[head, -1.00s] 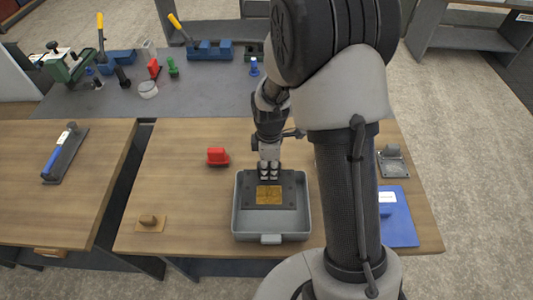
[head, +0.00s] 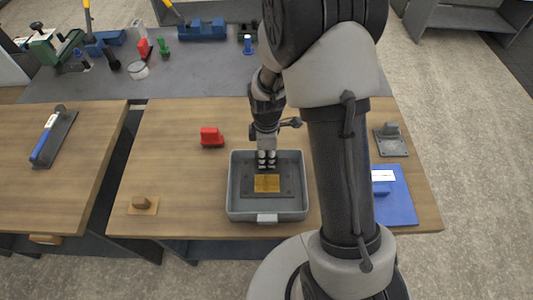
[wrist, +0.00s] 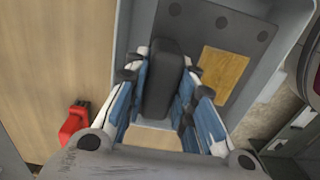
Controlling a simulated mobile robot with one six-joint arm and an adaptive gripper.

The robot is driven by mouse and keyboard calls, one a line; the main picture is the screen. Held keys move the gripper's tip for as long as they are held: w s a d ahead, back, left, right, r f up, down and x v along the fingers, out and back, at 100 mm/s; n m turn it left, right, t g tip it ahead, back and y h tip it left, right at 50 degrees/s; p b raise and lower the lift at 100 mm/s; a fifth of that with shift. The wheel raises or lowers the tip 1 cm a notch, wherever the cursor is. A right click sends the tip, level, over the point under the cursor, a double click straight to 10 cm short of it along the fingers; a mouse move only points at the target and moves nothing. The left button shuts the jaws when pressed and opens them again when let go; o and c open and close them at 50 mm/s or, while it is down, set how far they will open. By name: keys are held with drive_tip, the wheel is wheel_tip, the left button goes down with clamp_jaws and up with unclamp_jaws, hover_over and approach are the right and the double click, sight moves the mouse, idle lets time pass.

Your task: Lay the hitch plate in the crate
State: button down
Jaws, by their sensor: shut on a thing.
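The hitch plate (head: 267,183) is a dark flat plate with holes and a yellow-brown patch on top. In the head view it lies level within the walls of the grey crate (head: 240,216); I cannot tell whether it touches the crate floor. My gripper (head: 266,165) points down at the plate's far side. In the wrist view, the gripper's blue and white fingers (wrist: 163,100) are shut on the plate's dark upright block. The plate (wrist: 215,28) extends away from the block, with the crate wall (wrist: 125,35) beside it. The plate's underside is hidden.
A red part (head: 211,137) stands left of the crate, and a brown wooden piece (head: 142,205) lies front left. The wooden table is clear between these.

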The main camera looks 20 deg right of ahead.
sight(267, 165)
drive_tip(key=shift+f+b, duration=2.1)
drive_tip(key=shift+f, duration=0.95)
drive_tip(key=shift+r, duration=0.2)
drive_tip(key=shift+w+f, duration=0.1)
drive_tip(key=shift+f, duration=0.9)
drive_tip(key=c, duration=1.3)
unclamp_jaws()
drive_tip(key=shift+s+f, duration=0.1)
drive_tip(key=shift+s, duration=0.1)
